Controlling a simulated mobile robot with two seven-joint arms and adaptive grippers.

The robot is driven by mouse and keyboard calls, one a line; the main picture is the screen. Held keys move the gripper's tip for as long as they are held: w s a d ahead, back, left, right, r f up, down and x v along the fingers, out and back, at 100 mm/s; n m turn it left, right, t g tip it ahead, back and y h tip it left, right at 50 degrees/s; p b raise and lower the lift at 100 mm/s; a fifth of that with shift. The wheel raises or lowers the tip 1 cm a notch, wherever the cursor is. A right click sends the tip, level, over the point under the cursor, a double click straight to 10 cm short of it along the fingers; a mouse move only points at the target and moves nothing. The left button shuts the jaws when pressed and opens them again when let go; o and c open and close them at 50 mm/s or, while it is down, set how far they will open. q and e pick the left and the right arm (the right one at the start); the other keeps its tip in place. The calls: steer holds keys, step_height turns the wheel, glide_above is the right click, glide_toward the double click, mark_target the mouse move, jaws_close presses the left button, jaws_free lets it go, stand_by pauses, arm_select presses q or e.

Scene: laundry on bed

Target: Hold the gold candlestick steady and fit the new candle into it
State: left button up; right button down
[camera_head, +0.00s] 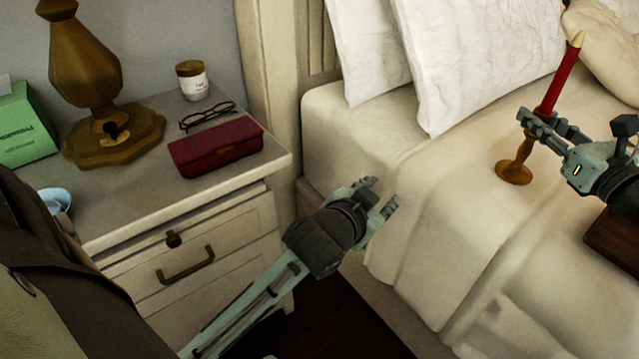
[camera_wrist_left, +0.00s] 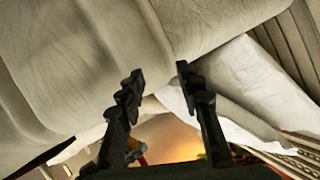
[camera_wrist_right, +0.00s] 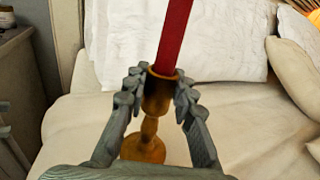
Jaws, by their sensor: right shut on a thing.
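The gold candlestick (camera_head: 515,168) stands on the bed at the right, tilted slightly, with its round foot on the cover. My right gripper (camera_head: 540,123) is shut on its upper cup, with a finger on each side in the right wrist view (camera_wrist_right: 157,92). A long red candle (camera_head: 560,79) with a pale tip rises from the cup, leaning right. In the right wrist view the candle's (camera_wrist_right: 173,40) lower end is inside the cup's rim; its depth is hidden. My left gripper (camera_head: 380,197) is open and empty between the nightstand and the bed.
The nightstand (camera_head: 240,182) at the left holds a brass lamp (camera_head: 88,60), a dark red case (camera_head: 215,148), glasses (camera_head: 207,116), a white jar (camera_head: 193,82) and a green box (camera_head: 25,125). White pillows (camera_head: 480,50) lie behind the candlestick. A brown object (camera_head: 612,240) lies at the right. The bed's middle is clear.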

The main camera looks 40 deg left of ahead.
arm_select(q)
steer(key=s+a+f+g, duration=0.2)
steer(key=s+f, duration=0.3)
steer(key=s, duration=0.4)
steer(key=s+a+f+n+g, duration=0.1)
steer(key=s+a+f+g, duration=0.1)
steer(key=s+f+g, duration=0.3)
steer(key=s+f, duration=0.1)
steer(key=s, duration=0.2)
steer(key=shift+s+a+f+y, duration=0.25)
steer(key=shift+s+f+y, duration=0.05)
steer(key=shift+s, duration=0.05)
arm_select(e)
steer(key=c, duration=1.2)
jaws_free()
